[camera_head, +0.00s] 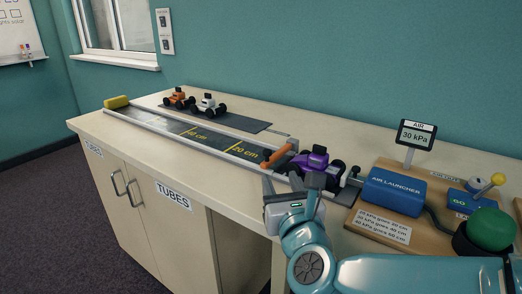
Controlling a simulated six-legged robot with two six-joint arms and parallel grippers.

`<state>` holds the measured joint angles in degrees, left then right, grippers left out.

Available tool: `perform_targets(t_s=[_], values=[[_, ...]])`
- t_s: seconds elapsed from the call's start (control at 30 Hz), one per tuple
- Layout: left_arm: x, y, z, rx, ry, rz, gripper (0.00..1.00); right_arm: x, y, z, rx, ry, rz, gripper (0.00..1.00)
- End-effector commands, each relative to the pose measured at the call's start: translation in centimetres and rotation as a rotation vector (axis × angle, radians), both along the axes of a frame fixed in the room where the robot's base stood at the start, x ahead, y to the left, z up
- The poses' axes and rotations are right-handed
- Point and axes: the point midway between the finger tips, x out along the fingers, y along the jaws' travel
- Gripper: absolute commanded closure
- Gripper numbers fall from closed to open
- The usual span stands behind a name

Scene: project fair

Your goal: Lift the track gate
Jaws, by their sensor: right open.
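The track (190,134) is a dark strip with pale rails and yellow distance marks, running along the counter. An orange bar (277,155), which looks like the track gate, lies across its near end, just left of a purple toy car (308,160). My right gripper (293,183) is open, in front of the bar and car, and partly hides the car's lower part and the track end. I cannot tell whether its fingers touch anything. My left gripper is out of view.
A blue air launcher (393,191) sits on a wooden board at right, with a gauge (415,135) reading 30 kPa, a yellow-knobbed lever (497,180) and a green dome (490,229). Orange (178,98) and white (208,105) cars stand behind the track. A yellow block (116,102) ends it.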

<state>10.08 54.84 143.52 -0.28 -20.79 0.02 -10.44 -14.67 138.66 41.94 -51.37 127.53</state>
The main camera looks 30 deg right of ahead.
Motion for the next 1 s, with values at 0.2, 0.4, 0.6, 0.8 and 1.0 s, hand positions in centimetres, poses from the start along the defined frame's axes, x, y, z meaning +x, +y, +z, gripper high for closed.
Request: perform_targets(t_s=[0.2,0.4,0.6,0.8,1.0], values=[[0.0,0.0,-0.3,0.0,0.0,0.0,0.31,3.0,-1.5,-0.1,-0.001,0.004,-0.004,0.53],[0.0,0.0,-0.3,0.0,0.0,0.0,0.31,7.5,-3.4,-0.1,-0.003,0.004,-0.003,0.53],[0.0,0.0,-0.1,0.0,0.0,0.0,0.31,11.6,-5.0,0.0,-0.002,0.003,0.0,0.53],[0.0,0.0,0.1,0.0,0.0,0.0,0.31,14.0,-6.0,0.0,-0.003,0.003,0.001,0.53],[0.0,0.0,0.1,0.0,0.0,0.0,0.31,14.7,-6.2,0.0,-0.002,0.003,0.002,0.53]])
